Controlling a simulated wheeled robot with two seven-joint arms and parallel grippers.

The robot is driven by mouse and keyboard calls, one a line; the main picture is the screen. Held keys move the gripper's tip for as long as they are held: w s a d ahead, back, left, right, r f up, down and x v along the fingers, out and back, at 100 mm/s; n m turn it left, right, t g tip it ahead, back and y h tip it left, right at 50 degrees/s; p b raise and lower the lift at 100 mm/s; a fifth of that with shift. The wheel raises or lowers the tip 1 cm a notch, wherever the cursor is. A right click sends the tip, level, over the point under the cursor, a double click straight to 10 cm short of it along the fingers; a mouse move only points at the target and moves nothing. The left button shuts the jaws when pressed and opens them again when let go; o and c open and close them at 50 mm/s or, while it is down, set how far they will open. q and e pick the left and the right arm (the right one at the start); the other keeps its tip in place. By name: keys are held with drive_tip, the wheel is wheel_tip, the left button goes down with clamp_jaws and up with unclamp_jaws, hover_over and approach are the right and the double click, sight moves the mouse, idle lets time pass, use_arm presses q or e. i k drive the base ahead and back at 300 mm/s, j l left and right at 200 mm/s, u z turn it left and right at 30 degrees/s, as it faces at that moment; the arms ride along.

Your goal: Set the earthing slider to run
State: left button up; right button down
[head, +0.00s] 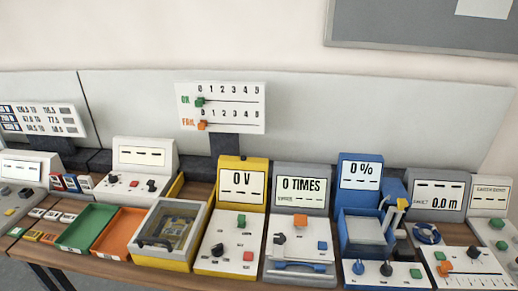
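At the far right, a light grey box (490,196) carries a label that looks like "EARTH BOND", with green knobs (497,223) below it. The picture's right edge cuts it off. Next to it on the left, a white panel (465,262) in front of the grey "0.0 m" display unit (437,203) has an orange slider knob (445,268) near its left end, a green knob and a dark knob. I cannot read which control is the earthing slider or where its run mark is. Neither of my grippers is in view.
A blue "0 %" machine (360,172), a grey "0 TIMES" unit (302,181) and a yellow "0 V" unit (243,170) stand along the bench. Green (62,245) and orange (106,252) trays lie left. An OK/FAIL slider board (222,107) stands behind.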

sight(241, 219)
drive_tip(key=i+l, duration=0.15)
drive_tip(key=l, duration=0.25)
drive_tip(key=i+l+u, duration=0.15)
drive_tip(key=l, duration=0.25)
drive_tip(key=i+l, duration=0.2)
drive_tip(key=l, duration=0.2)
drive_tip(key=u, duration=0.05)
